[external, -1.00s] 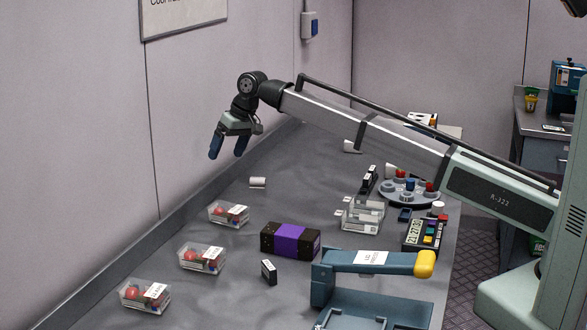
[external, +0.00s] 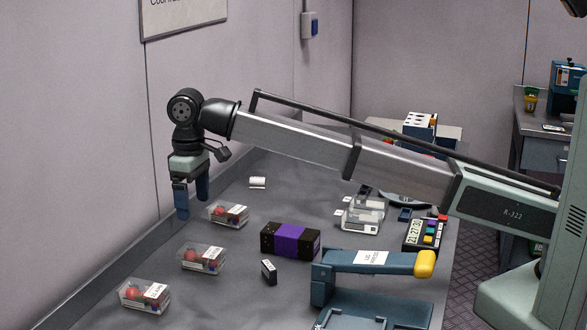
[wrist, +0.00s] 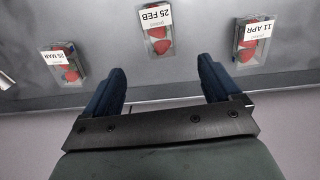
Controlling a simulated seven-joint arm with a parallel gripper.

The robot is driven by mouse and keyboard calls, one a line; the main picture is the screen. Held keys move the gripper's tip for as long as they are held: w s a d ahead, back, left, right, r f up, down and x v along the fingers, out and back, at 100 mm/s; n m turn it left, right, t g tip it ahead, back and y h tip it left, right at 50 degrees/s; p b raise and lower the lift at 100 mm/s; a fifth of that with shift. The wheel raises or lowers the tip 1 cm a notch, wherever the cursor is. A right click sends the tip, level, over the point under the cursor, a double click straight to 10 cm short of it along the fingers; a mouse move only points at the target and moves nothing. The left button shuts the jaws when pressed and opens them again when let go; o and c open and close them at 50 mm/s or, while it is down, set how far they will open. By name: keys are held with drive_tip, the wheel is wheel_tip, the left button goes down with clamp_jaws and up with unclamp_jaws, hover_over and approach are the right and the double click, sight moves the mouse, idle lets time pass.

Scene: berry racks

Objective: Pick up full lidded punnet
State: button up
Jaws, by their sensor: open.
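Three clear lidded punnets with red berries and white labels stand in a row along the wall side of the counter: the far punnet (external: 228,213), the middle punnet (external: 203,258) and the near punnet (external: 145,295). In the wrist view they read 25 MAR (wrist: 64,62), 25 FEB (wrist: 157,30) and 11 APR (wrist: 253,42). I cannot tell how full each is. My gripper (external: 192,203) points down, open and empty, above the counter, by the far punnet on its wall side. In the wrist view its blue fingers (wrist: 161,70) are spread, with nothing between them.
A black and purple box (external: 290,240) stands right of the punnets, with a small black block (external: 268,271) near it. A blue press-like device (external: 375,263) is at the front. Clear trays (external: 362,216) stand further right. A small white roll (external: 257,182) lies beyond the far punnet.

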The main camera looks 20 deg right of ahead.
hover_over(202, 251)
drive_tip(key=f, duration=0.8)
drive_tip(key=shift+w+a, duration=0.35)
drive_tip(key=shift+w, duration=0.05)
drive_tip(key=shift+s+d+f, duration=0.15)
drive_tip(key=shift+f, duration=0.55)
wheel_tip(202, 251, down, 4)
drive_tip(key=shift+s+d, duration=0.15)
drive_tip(key=c, duration=1.1)
drive_tip(key=shift+o, duration=0.2)
drive_tip(key=shift+r, duration=0.1)
drive_tip(key=shift+r, duration=0.1)
